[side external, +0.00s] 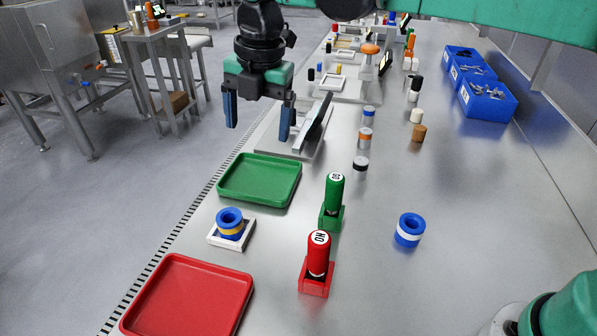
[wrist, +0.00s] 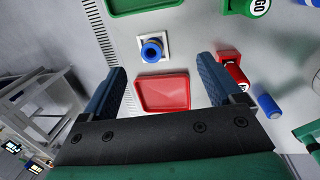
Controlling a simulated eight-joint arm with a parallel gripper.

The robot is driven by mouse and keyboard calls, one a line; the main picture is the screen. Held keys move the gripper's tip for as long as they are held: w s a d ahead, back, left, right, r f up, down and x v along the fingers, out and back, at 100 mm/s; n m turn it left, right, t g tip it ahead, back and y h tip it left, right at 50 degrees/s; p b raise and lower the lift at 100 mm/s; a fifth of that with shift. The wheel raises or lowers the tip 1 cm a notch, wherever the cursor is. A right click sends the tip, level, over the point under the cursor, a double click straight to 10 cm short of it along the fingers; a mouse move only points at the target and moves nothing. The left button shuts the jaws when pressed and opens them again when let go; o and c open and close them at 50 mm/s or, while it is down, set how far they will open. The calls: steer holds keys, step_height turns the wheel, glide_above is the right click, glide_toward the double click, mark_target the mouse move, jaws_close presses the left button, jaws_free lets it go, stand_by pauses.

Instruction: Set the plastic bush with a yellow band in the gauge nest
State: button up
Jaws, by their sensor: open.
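The blue plastic bush with a yellow band (side external: 230,227) stands in the white square gauge nest (side external: 214,240), between the green and red trays. In the wrist view the bush (wrist: 152,50) shows from above inside the white nest (wrist: 142,39); its yellow band is hard to make out there. How deep it sits cannot be told. My gripper (side external: 257,131) is open and empty, high above the table and behind the green tray, apart from the bush. In the wrist view its two blue fingers (wrist: 162,70) are wide apart, with the bush beyond them.
A green tray (side external: 260,203) and a red tray (side external: 243,322) flank the nest. A green GO plug (side external: 333,195) and a red NO plug (side external: 318,256) stand in holders to its right. A white-banded blue bush (side external: 409,230) stands further right. Blue bins (side external: 487,108) are at back right.

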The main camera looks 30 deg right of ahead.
steer(key=s+d+f+m+t, duration=0.2)
steer(key=s+d+m, duration=0.4)
steer(key=d+m, duration=0.3)
steer(key=s+d+f+m+t, duration=0.2)
steer(key=s+d+m, duration=0.5)
steer(key=m, duration=1.1)
steer(key=shift+s+d+f+t+h, duration=0.3)
steer(key=shift+d+f+t, duration=0.05)
steer(key=shift+d+t, duration=0.6)
